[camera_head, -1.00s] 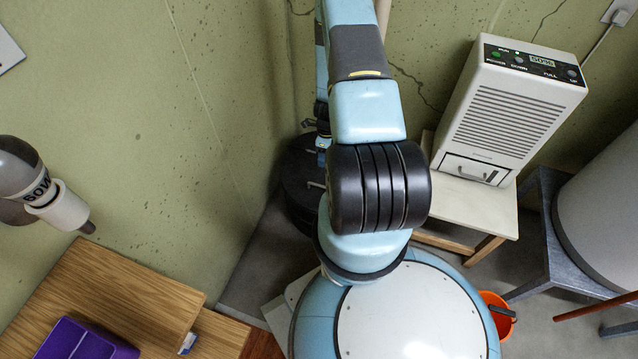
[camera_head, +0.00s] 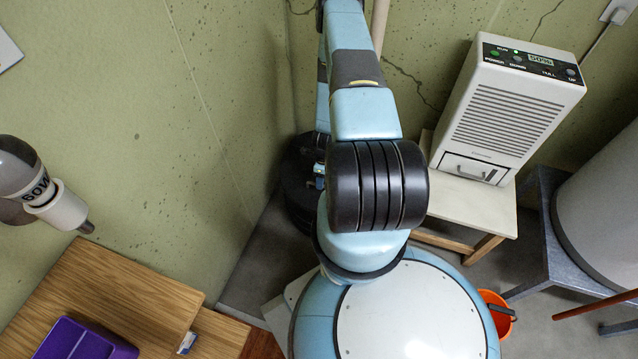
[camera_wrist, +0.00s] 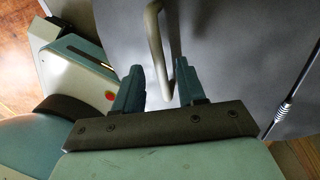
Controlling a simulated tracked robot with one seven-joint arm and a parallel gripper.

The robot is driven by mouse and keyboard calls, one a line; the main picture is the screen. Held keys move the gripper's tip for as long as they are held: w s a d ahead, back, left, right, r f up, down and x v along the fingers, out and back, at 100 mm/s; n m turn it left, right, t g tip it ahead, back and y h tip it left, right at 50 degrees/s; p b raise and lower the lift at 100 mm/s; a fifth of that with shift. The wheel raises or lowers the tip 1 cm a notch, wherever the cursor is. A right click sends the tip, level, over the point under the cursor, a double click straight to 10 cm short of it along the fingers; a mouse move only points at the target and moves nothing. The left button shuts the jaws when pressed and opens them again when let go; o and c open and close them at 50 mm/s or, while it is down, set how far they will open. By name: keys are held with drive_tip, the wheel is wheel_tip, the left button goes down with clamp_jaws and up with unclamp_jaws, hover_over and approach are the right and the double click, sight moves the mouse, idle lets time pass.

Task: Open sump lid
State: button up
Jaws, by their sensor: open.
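The dark round sump lid (camera_head: 297,205) sits low in the corner in the head view, partly hidden behind my arm. In the wrist view a broad grey surface, which looks like the lid (camera_wrist: 225,45), fills the upper part. A pale bent bar handle (camera_wrist: 155,40) rises from it. My gripper (camera_wrist: 160,68) is open, with one finger on each side of the handle's lower end. Whether either finger touches the handle, I cannot tell. In the head view my gripper (camera_head: 319,172) is small and low over the lid.
A dehumidifier (camera_head: 510,110) stands on a pale stool (camera_head: 470,205) to the right. An orange bucket (camera_head: 497,310) is on the floor near my base. A wooden surface with a purple bin (camera_head: 85,342) is at the left. A thin metal rod (camera_wrist: 290,100) crosses the wrist view's right side.

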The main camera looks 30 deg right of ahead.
drive_tip(key=shift+s+a+f, duration=0.1)
drive_tip(key=shift+f, duration=0.45)
drive_tip(key=shift+c, duration=0.2)
clamp_jaws()
